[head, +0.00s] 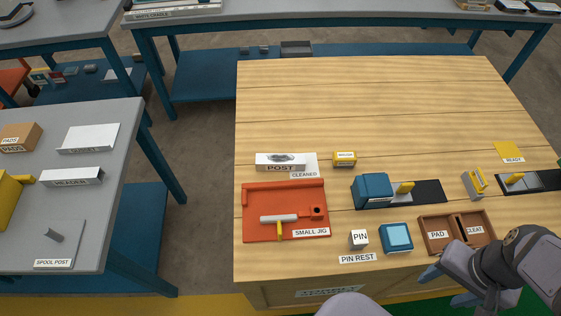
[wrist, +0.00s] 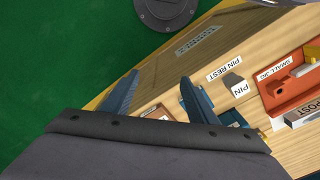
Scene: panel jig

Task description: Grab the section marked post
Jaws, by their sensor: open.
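The section marked POST (head: 280,167) is a pale block with a dark smudge on its top. It sits on the wooden table behind the orange small jig (head: 256,226), by a white patch labelled CLEANED (head: 305,174). In the wrist view the post (wrist: 304,116) shows only partly at the right edge. My gripper (head: 447,287) is open and empty at the table's front right, well apart from the post. Its two blue fingers (wrist: 158,95) also show in the wrist view.
A small yellow-topped block (head: 345,158) stands right of the post. A T-shaped piece with a yellow handle (head: 279,222) lies on the jig. The PIN block (head: 358,239), a blue box (head: 396,238) and brown bins (head: 437,236) line the front. The table's back (head: 370,100) is clear.

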